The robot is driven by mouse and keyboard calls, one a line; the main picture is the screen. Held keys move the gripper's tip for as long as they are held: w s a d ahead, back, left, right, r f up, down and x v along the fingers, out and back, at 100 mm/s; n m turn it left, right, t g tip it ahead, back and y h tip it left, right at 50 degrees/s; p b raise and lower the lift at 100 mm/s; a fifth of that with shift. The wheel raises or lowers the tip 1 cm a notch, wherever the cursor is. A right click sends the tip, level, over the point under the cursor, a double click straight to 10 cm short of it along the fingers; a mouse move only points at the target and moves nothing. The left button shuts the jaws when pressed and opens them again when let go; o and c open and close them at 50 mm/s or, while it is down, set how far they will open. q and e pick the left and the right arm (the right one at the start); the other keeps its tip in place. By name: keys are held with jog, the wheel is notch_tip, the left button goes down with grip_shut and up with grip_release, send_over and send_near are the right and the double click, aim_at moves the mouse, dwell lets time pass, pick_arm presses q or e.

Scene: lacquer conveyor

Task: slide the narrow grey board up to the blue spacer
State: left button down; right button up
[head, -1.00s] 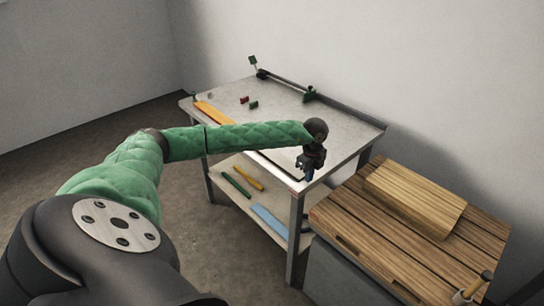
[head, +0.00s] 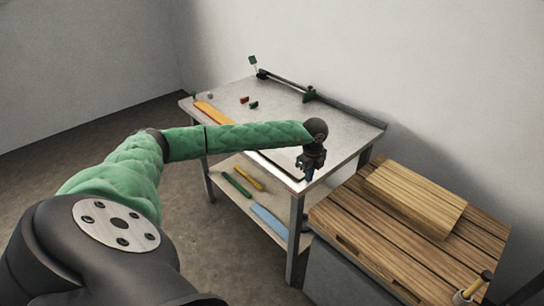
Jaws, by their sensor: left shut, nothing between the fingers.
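My left gripper (head: 310,171) is shut and empty. It points down at the near right corner of the grey workbench top (head: 335,125). A small bluish patch shows right at its fingertips; I cannot tell whether this is the blue spacer or part of the gripper. A thin dark strip (head: 274,164) runs along the front edge of the bench, partly hidden by my forearm and gripper. It may be the edge of the narrow grey board, but I cannot tell for sure. My right gripper is not in view.
The shelf below holds a light blue board (head: 269,222). A slatted wooden top (head: 365,225) with a wooden block (head: 415,198) stands at right.

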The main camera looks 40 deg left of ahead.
aim_at(298, 171)
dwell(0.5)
pick_arm(q)
jog(key=shift+w+a, duration=0.1)
jog(key=shift+a, duration=0.7)
jog(key=shift+w+a+b, duration=0.2)
jog(key=shift+a+b, duration=0.85)
jog(key=shift+a, duration=2.05)
jog(key=shift+d, duration=0.1)
jog(key=shift+d, duration=0.95)
jog(key=shift+r+p, duration=1.15)
jog(key=shift+r, duration=1.85)
